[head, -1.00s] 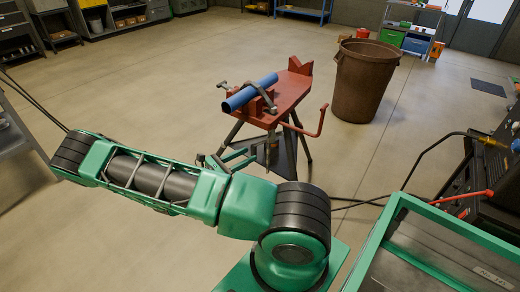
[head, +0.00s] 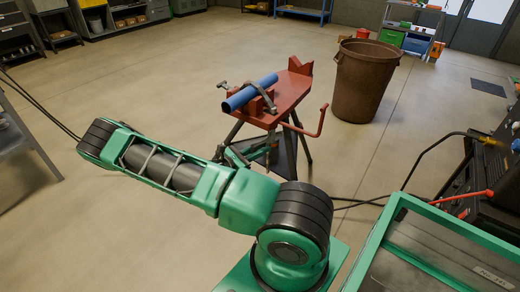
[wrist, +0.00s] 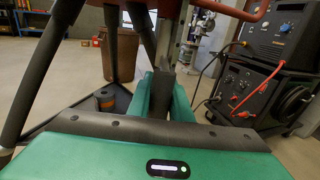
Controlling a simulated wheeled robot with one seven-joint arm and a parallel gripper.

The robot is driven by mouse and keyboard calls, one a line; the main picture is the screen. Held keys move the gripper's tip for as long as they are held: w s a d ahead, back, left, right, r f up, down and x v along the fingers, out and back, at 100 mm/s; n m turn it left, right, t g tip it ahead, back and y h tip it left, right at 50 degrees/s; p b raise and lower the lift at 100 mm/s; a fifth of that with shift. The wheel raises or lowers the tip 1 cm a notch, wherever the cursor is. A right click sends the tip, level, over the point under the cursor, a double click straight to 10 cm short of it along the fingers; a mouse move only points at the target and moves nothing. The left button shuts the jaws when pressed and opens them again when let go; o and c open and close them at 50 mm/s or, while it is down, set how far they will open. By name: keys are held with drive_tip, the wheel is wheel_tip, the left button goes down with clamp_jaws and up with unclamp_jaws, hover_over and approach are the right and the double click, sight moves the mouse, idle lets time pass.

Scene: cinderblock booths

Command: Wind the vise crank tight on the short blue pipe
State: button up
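The short blue pipe (head: 250,92) lies across the red vise (head: 290,90), under a grey clamp, on a dark tripod stand. The red crank (head: 322,122) hangs from the right side of the vise, its handle bent outward. In the wrist view a red rod, apparently the crank (wrist: 237,11), crosses the top edge above my gripper. My gripper (wrist: 166,82) points in among the stand's legs, below the vise top and apart from the crank.
Stand legs (wrist: 48,62) rise close to my gripper. A rusty brown barrel (head: 364,82) stands behind and right of the vise. A black machine (wrist: 265,85) with cables is at the right. A green-framed cart (head: 440,240) is at the front right. Floor left of the stand is clear.

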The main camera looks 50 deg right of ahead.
clamp_jaws()
drive_tip(key=shift+s+n+t, duration=0.1)
drive_tip(key=shift+n+t, duration=0.2)
drive_tip(key=shift+t, duration=0.3)
drive_tip(key=o, duration=0.7)
unclamp_jaws()
drive_tip(key=shift+o, duration=0.2)
drive_tip(key=shift+a, duration=0.2)
drive_tip(key=w+a, duration=0.2)
drive_tip(key=a, duration=0.8)
drive_tip(key=shift+a, duration=0.2)
